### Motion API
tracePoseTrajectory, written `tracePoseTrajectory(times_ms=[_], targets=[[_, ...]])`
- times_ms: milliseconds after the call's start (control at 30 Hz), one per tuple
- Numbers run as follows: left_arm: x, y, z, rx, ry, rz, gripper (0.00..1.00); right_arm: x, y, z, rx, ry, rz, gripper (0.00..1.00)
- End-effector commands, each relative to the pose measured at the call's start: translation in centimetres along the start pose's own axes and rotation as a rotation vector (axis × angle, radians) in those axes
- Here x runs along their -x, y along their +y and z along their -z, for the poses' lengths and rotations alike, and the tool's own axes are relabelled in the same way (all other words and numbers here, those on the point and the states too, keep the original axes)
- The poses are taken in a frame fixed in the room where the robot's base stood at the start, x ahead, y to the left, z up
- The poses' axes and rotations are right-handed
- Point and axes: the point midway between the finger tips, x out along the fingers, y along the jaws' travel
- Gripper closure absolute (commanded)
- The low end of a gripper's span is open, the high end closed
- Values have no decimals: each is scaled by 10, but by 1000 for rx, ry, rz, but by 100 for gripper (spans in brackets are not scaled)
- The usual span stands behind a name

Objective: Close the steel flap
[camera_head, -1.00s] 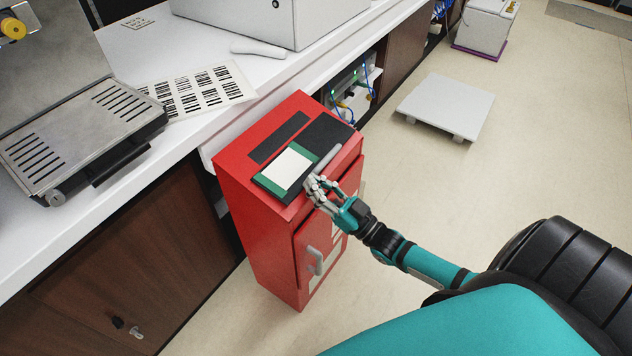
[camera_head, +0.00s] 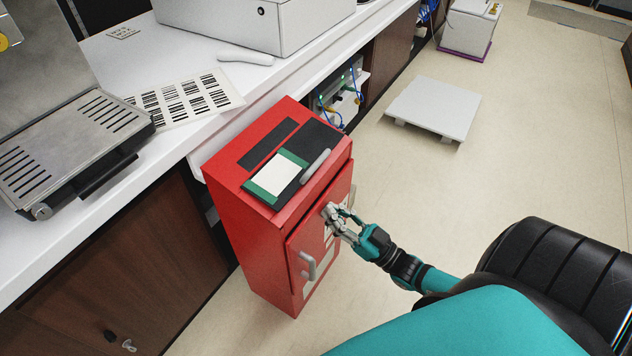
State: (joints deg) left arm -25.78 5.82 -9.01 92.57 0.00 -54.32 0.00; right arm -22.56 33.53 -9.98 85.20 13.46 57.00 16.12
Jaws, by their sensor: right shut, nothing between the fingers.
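The red cabinet (camera_head: 250,250) stands against the counter. Its red front door (camera_head: 310,234), with a grey bar handle (camera_head: 308,266), is the panel that best fits the steel flap; it stands slightly proud of the cabinet front. I cannot tell for certain whether it is latched. A second grey handle (camera_head: 316,166) lies on the dark part of the cabinet's top. My right gripper (camera_head: 328,211) is shut and empty, at the upper part of the front door, right of its handle. I cannot tell whether it touches the door. My left gripper is not in view.
A steel machine with a slotted tray (camera_head: 70,150), a barcode sheet (camera_head: 185,98) and a grey box (camera_head: 255,25) are on the white counter. A low white platform (camera_head: 433,107) stands on the floor at the right.

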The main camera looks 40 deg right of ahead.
Motion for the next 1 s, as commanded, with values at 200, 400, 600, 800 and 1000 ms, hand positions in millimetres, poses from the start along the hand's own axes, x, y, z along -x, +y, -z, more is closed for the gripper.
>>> tracePoseTrajectory(times_ms=[200, 400, 600, 800, 1000], targets=[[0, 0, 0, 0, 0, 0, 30, 32, 0, 0, 1, -2, 0, 100], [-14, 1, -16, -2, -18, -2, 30, 20, 29, 27, 11, -15, 6, 100], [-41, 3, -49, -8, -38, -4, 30, -16, 74, 69, 6, -48, 4, 100], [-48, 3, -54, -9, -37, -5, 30, -36, 81, 74, 1, -50, 1, 100], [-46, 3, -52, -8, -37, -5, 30, -76, 81, 73, 2, -47, 2, 100]])
